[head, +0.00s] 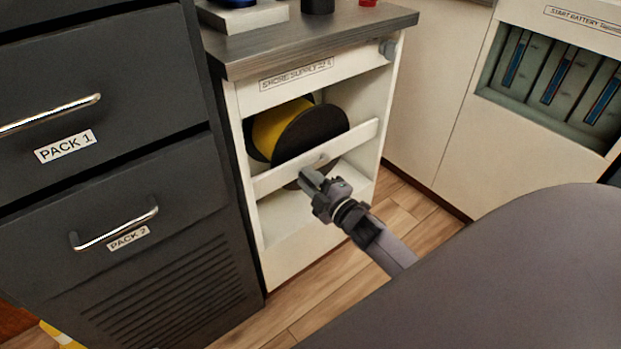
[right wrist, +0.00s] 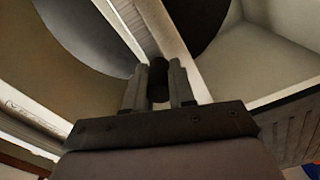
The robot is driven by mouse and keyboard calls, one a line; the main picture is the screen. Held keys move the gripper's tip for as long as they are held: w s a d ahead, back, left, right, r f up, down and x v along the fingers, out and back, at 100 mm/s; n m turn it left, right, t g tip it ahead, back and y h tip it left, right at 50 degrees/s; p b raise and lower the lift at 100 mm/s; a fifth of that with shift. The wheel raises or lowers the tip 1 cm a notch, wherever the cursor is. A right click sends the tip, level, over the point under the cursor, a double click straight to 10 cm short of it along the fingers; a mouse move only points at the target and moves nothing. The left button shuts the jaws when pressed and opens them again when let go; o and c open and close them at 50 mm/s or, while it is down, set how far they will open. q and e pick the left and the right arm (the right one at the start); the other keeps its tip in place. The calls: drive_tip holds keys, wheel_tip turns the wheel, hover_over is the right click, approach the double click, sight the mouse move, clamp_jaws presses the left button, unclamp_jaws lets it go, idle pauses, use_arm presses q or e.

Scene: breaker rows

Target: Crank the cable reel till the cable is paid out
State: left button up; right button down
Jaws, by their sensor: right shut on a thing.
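The cable reel (head: 318,135) has dark discs and yellow cable (head: 268,128) between them. It sits in an open white cabinet labelled "SHORE SUPPLY", behind a white crossbar (head: 352,145). My right gripper (head: 312,178) is at the front of the crossbar, below the reel's middle. In the right wrist view its two fingers are shut on a dark, round-ended crank handle (right wrist: 158,80). The dark reel disc (right wrist: 195,20) shows behind the fingers. In the head view the gripper hides most of the handle. My left gripper is not in view.
A grey counter (head: 330,38) tops the cabinet, with a few small items on it. Dark drawers (head: 110,170) marked PACK 1 and PACK 2 stand at the left. A white unit with battery slots (head: 555,80) stands at the right. Wooden floor (head: 410,215) is clear between them.

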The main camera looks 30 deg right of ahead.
use_arm(q)
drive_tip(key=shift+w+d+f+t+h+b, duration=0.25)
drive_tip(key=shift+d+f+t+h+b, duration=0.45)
drive_tip(key=shift+b, duration=2.7)
use_arm(e)
wheel_tip(320, 180, down, 6)
drive_tip(key=d+n, duration=0.1)
drive_tip(key=n, duration=0.7)
drive_tip(key=shift+d+n, duration=0.3)
drive_tip(key=shift+d, duration=0.1)
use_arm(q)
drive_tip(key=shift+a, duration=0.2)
use_arm(e)
drive_tip(key=shift+r, duration=0.1)
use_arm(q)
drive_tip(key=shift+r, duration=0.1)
use_arm(e)
drive_tip(key=c, duration=0.9)
unclamp_jaws()
drive_tip(key=shift+c, duration=0.2)
